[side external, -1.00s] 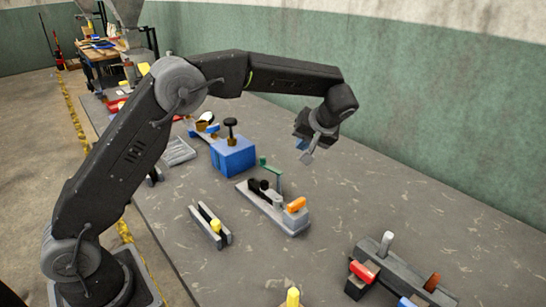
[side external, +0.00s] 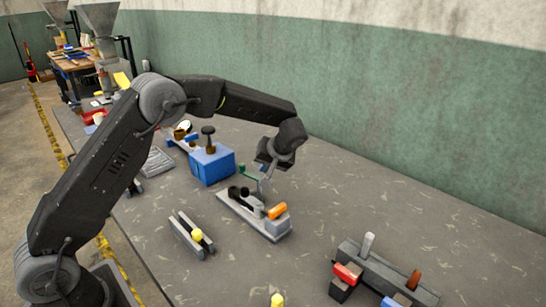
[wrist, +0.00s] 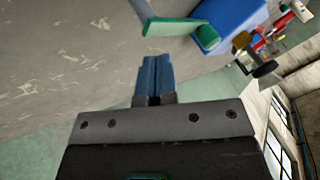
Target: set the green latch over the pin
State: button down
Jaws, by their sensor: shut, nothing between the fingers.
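In the wrist view the latch (wrist: 178,28) shows as a green bar just beyond my fingertips. My gripper (side external: 266,188) is low over the fixture, close beside the latch. Its blue fingers (wrist: 155,62) are shut together and empty. A small gap shows between fingers and latch in the wrist view; contact cannot be told from the side. I cannot clearly make out the pin behind the gripper.
A blue box (side external: 211,166) with a black knob stands behind the fixture. A grey slotted piece with a yellow knob (side external: 196,235) lies to the left. Another fixture (side external: 385,275) with red and brown parts is at front right. The table between is bare.

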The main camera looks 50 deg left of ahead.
aim_at(253, 177)
jog(key=shift+s+a+r, duration=0.1)
jog(key=shift+s+a, duration=0.5)
jog(key=shift+a, duration=0.15)
jog(key=shift+s+a+r, duration=0.1)
jog(key=shift+s+a, duration=0.45)
jog(key=shift+a, duration=0.2)
jog(key=shift+s+n+g, duration=0.3)
jog(key=shift+n+g, duration=0.4)
jog(key=shift+n, duration=0.5)
jog(key=shift+s+f+n+g, duration=0.1)
jog(key=shift+s+n+g, duration=0.15)
jog(key=shift+n+g, duration=0.5)
jog(key=n, duration=0.1)
jog(key=s+n+g+h, duration=0.1)
jog(key=n, duration=0.1)
jog(key=d+n+g+h, duration=0.1)
jog(key=n, duration=0.1)
jog(key=shift+s+g, duration=0.25)
jog(key=shift+s, duration=0.1)
jog(key=shift+s+d, duration=0.1)
jog(key=shift+w+d, duration=0.15)
jog(key=shift+w, duration=0.7)
